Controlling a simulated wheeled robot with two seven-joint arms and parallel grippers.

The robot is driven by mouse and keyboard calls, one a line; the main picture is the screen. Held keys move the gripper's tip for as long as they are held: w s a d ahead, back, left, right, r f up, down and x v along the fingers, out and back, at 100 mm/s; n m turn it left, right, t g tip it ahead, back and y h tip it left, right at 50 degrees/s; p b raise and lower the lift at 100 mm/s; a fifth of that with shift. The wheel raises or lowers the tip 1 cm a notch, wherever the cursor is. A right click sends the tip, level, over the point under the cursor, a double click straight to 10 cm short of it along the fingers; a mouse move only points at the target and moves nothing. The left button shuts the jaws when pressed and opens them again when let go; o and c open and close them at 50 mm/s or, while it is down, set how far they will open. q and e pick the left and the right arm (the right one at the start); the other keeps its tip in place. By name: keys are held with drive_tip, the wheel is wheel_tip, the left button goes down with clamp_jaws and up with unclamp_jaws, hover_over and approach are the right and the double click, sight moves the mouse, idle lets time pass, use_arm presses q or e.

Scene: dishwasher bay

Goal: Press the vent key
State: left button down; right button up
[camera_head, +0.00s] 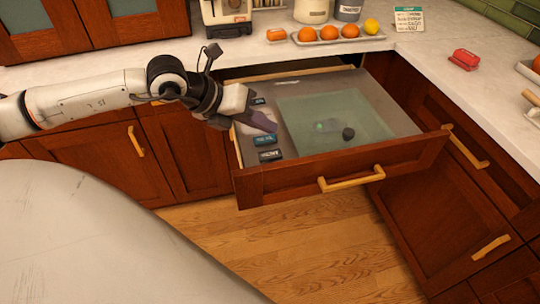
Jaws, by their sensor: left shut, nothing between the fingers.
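An open drawer unit (385,100) has a grey top with a greenish glass panel and a column of small dark keys along its left side. One key (258,100) is at the back, a teal key (265,140) is nearer the front, and a dark key (270,155) is at the front. Their lettering is too small to read, so I cannot tell which is the vent key. My left gripper (264,123) is shut and empty over the key column, between the back key and the teal key. Whether it touches a key is unclear. My right gripper is out of view.
The drawer front (335,172) with its wooden handle stands out over the wood floor. A counter behind holds a tray of oranges (329,33), a lemon (371,26) and canisters.

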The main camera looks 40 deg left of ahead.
use_arm(q)
drive_tip(key=b, duration=0.3)
hover_over(265, 156)
wheel_tip(265, 156, down, 5)
drive_tip(key=shift+f, duration=0.15)
drive_tip(key=shift+w+f+b, duration=0.1)
drive_tip(key=shift+f+b, duration=0.1)
drive_tip(key=shift+b, duration=0.1)
idle(1.0)
idle(0.4)
drive_tip(key=shift+f+b, duration=0.4)
drive_tip(key=shift+b, duration=0.15)
